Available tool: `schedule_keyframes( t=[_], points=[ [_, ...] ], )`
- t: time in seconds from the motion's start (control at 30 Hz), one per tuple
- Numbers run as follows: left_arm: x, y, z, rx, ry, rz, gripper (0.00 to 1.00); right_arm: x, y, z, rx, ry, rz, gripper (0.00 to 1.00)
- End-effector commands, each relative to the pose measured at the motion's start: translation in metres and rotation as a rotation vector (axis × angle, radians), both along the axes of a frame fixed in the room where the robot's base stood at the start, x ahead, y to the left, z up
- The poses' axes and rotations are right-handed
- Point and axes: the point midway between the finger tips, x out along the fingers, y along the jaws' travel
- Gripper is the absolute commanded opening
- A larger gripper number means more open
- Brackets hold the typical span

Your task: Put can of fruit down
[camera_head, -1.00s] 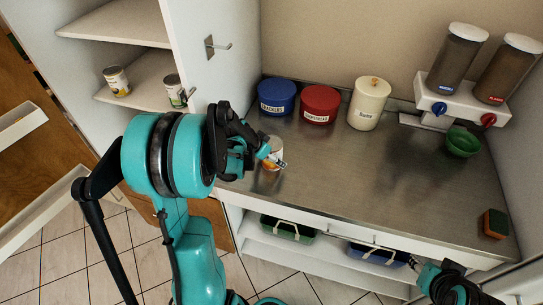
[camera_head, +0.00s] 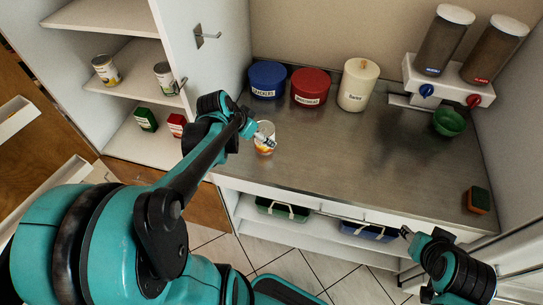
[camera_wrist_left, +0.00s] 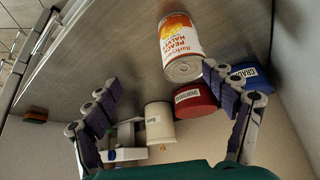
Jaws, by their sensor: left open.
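The can of fruit (camera_head: 264,137), with a white and orange label, stands on the metal counter near its front left edge. In the left wrist view the can (camera_wrist_left: 181,46) shows its peach label and bare metal end, with the picture turned over. My left gripper (camera_wrist_left: 165,97) is open, its two fingers spread wide and nothing between them. The can lies just past the fingertips; whether one finger touches it I cannot tell. In the head view my left gripper (camera_head: 262,138) partly covers the can. My right gripper (camera_head: 407,233) is low at the right, too small to read.
Blue (camera_head: 267,80) and red (camera_head: 310,87) canisters and a cream jar (camera_head: 358,85) stand behind the can. Dispensers (camera_head: 450,60), a green bowl (camera_head: 449,122) and a sponge (camera_head: 478,200) are at the right. Cans stand on the left cupboard's shelf (camera_head: 128,85). The counter's middle is clear.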

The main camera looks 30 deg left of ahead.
Motion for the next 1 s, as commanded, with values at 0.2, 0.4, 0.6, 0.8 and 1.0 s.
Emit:
schedule_keyframes(
  t=[0.2,0.4,0.6,0.8,1.0],
  points=[
    [-0.053,-0.087,0.026,0.014,0.000,0.094,0.84,0.000,0.000,0.000,0.000,0.000,0.000,0.40],
    [-0.095,-0.126,0.030,0.007,-0.045,0.167,0.84,0.000,0.000,0.000,0.000,0.000,0.000,0.40],
    [-0.110,-0.137,0.030,-0.005,-0.072,0.198,0.84,0.000,0.000,0.000,0.000,0.000,0.000,0.40],
    [-0.110,-0.138,0.030,-0.007,-0.075,0.203,0.84,0.000,0.000,0.000,0.000,0.000,0.000,0.40],
    [-0.110,-0.137,0.020,-0.008,-0.074,0.202,0.84,0.000,0.000,-0.011,0.000,0.000,0.000,0.40]
  ],
)
